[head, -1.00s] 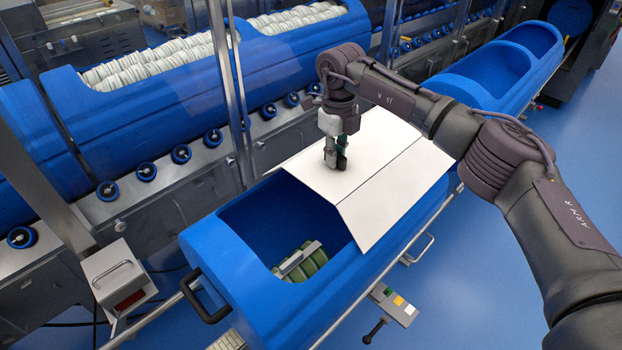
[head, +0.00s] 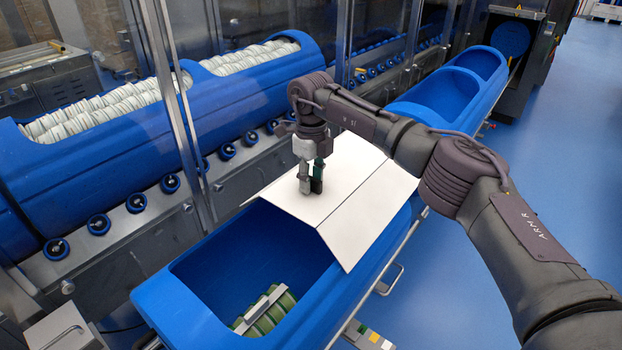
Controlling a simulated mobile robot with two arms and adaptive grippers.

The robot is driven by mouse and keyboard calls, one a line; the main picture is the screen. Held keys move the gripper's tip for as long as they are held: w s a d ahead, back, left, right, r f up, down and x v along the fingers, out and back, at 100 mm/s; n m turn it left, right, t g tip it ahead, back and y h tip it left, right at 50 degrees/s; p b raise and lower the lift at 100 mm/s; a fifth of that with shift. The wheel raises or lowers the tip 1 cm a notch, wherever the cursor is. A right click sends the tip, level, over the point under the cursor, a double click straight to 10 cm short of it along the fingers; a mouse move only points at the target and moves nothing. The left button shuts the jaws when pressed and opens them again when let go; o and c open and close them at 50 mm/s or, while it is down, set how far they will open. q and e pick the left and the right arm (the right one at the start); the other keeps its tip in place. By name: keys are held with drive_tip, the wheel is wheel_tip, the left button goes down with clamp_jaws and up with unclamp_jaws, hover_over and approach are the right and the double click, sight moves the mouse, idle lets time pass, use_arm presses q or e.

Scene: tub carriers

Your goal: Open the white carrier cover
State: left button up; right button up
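The white cover (head: 345,202) is a folded panel lying over the middle of the near blue carrier (head: 165,312). The front opening of this carrier is uncovered and shows green-edged items (head: 266,311) inside. My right gripper (head: 312,187) points down on the cover's flat top, towards its left side. Its fingers are close together and appear shut on the cover at a small part that they hide. My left gripper is not in view.
A second blue carrier (head: 110,155) filled with pale stacked pieces stands behind clear panels at the left. Blue rollers line the machine front. Open blue compartments (head: 440,100) lie beyond the cover. Blue floor is free at the right.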

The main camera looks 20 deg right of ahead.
drive_tip(key=shift+r, duration=0.1)
wheel_tip(320, 180, up, 12)
idle(0.6)
drive_tip(key=shift+f, duration=0.2)
